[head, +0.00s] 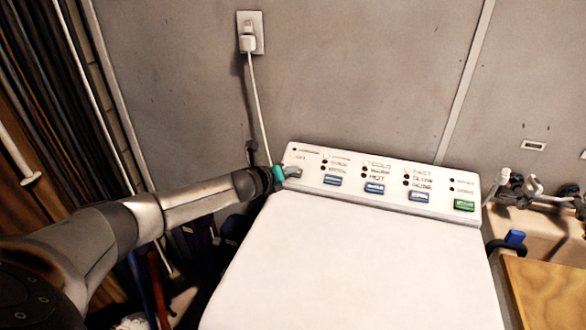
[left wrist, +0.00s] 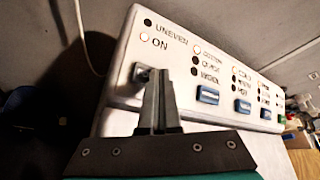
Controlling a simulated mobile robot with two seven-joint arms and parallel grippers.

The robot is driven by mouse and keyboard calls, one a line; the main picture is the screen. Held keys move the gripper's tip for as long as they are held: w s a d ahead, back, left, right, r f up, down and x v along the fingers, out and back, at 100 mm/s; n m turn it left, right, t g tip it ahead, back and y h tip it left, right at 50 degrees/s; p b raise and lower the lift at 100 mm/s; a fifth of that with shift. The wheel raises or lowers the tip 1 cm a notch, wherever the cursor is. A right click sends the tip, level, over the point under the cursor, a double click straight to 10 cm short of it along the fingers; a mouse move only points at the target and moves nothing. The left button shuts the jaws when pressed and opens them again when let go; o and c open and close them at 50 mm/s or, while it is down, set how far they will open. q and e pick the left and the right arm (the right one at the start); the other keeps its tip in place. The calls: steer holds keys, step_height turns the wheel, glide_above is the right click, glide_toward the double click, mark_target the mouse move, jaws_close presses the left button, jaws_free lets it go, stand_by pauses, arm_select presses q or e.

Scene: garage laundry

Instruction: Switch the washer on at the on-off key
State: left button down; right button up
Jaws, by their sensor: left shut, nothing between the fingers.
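The white washer (head: 345,265) stands in front of the wall with its control panel (head: 398,211) along the back. My left gripper (head: 294,172) is shut and empty, its fingertips at the left end of the panel. In the left wrist view the shut fingers (left wrist: 157,75) reach the panel just below the ON lamp (left wrist: 144,38), which looks pale and bright, while the UNEVEN lamp (left wrist: 148,22) above it is dark. The on-off key is mostly hidden at the fingertips; only a dark grey piece shows beside them. Whether the fingers touch it I cannot tell. My right gripper is out of view.
Blue keys (head: 374,188) and a green key (head: 465,205) line the panel to the right of my gripper. A plug and cord (head: 248,43) hang on the wall behind. A wooden surface (head: 548,285) is at the right. The washer's lid is clear.

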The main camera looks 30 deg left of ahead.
arm_select(q)
steer(key=shift+s+r, duration=0.15)
steer(key=shift+r, duration=0.25)
steer(key=shift+r+p, duration=0.25)
steer(key=shift+p, duration=0.15)
steer(key=r+p, duration=0.1)
steer(key=s+r+p, duration=0.1)
steer(key=r+p, duration=0.2)
steer(key=p, duration=0.1)
steer(key=shift+s+d+r, duration=0.15)
steer(key=shift+s, duration=0.25)
